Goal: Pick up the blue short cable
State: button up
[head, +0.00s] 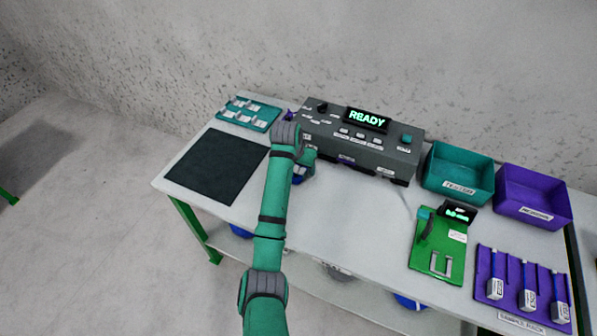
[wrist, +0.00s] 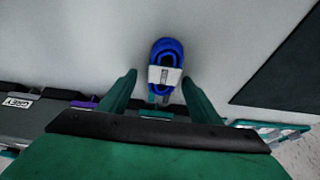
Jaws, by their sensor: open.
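A coiled blue cable with a white band or label around it (wrist: 164,54) lies on the light table top in the wrist view. In the head view only a small blue part of it (head: 298,181) shows below my gripper, and the rest is hidden by my arm. My gripper (wrist: 159,80) is open, with one green finger on each side of the cable's near end. The fingers look apart from the cable. I cannot tell how far above the table they are. In the head view my gripper (head: 303,165) is partly hidden by my wrist.
A grey tester reading READY (head: 345,140) stands close behind my gripper. A dark mat (head: 215,165) lies left. Teal (head: 460,173) and purple (head: 533,197) bins, a green board (head: 437,262) and a purple sample rack (head: 510,262) are right. Table between is clear.

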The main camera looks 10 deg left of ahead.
jog(key=shift+a+f, duration=0.2)
jog(key=shift+a, duration=0.05)
dwell(0.3)
jog(key=c, duration=1.2)
jog(key=shift+w, duration=0.1)
jog(key=shift+c, duration=0.2)
jog(key=shift+r, duration=0.7)
jog(key=v, duration=0.5)
jog(key=s+v, duration=0.1)
jog(key=v, duration=0.2)
jog(key=shift+s+d+f, duration=0.1)
jog(key=shift+d+f, duration=0.15)
jog(key=shift+d, duration=0.05)
jog(key=s+d+r, duration=0.1)
jog(key=s+r, duration=0.9)
jog(key=r, duration=0.1)
